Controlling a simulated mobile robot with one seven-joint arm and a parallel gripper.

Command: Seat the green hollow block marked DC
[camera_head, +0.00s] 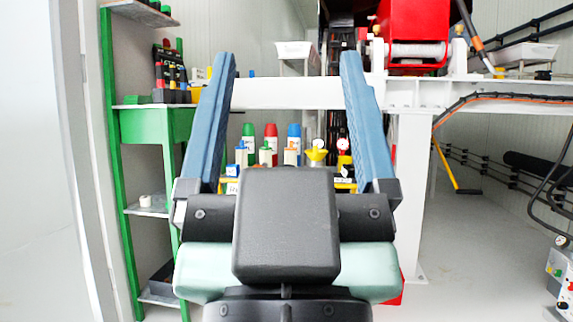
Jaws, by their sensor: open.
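My gripper (283,80) fills the middle of the head view. Its two long blue fingers point up and stand wide apart, with nothing held between them. I cannot make out a green hollow block marked DC or any marking that reads DC. Behind the fingers, farther off, stands a group of small items, among them a green cylinder (249,143), a red cylinder (271,142) and a blue cylinder (294,138). The lower part of this group is hidden by the gripper body.
A green shelf (143,126) with small items stands at left. A white beam (270,94) crosses behind the fingers and meets a white post (412,190). A red machine (412,32) is above it. A yellow-ended tool (441,165) leans at right.

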